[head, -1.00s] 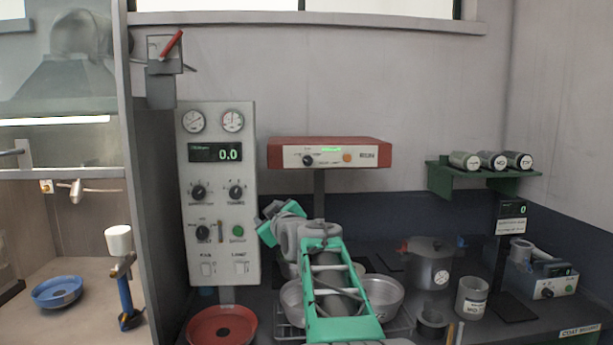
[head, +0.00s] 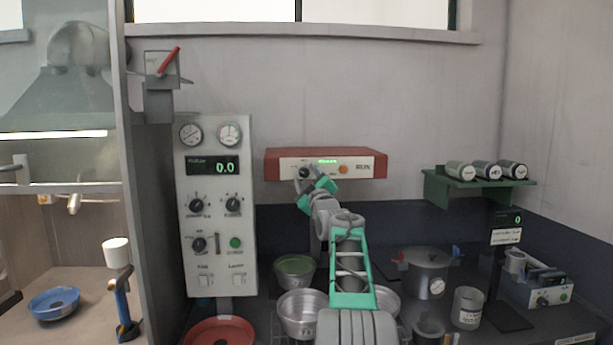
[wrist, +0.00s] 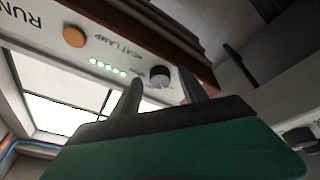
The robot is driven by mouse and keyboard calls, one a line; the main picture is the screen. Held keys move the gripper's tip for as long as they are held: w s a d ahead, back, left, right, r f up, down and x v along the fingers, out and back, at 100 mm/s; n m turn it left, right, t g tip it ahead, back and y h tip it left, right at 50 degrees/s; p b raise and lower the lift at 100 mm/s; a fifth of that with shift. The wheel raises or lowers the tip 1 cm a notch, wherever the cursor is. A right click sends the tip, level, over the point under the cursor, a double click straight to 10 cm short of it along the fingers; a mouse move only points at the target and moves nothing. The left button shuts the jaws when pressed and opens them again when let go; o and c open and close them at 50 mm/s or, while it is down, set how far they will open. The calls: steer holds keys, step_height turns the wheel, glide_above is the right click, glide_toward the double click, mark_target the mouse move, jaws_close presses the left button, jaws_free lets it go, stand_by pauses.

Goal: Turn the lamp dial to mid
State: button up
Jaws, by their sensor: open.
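The red heat lamp box (head: 378,162) is mounted above the bench, with a pale front panel. Its dark lamp dial (head: 304,172) is at the panel's left, beside a small green display (head: 327,162) and an orange button (head: 343,169). My gripper (head: 304,185) is raised just below and in front of the dial. In the wrist view the dial (wrist: 159,76) shows between the two open fingers (wrist: 163,86), with a row of green lights (wrist: 108,67) and the orange button (wrist: 74,36) beyond. I cannot tell whether the fingers touch the dial, or its exact setting.
A tall grey control panel (head: 216,265) with knobs and gauges stands left of my arm. Metal pans (head: 300,312), a green-topped pot (head: 294,268) and a lidded pot (head: 428,274) stand below on the bench. A green shelf (head: 440,187) holds jars at right.

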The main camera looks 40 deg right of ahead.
steer(key=shift+c, duration=0.2)
jaws_close()
steer(key=shift+a+f+m+b, duration=0.1)
steer(key=shift+m+b, duration=0.2)
steer(key=shift+m, duration=0.1)
steer(key=shift+a+m+h+b, duration=0.1)
steer(key=shift+m+h+b, duration=0.6)
steer(key=shift+m, duration=0.4)
steer(key=m+h+b, duration=0.1)
steer(key=m, duration=0.2)
steer(key=shift+w+g, duration=0.15)
steer(key=shift+g, duration=0.25)
steer(key=m+h, duration=0.1)
steer(key=m, duration=0.2)
steer(key=m+g+h+b, duration=0.1)
steer(key=m, duration=0.2)
steer(key=shift+a+m+g, duration=0.2)
steer(key=shift+m+g, duration=0.1)
steer(key=shift+r+m+g+h, duration=0.2)
steer(key=shift+m+g+h, duration=0.4)
steer(key=shift+m, duration=1.1)
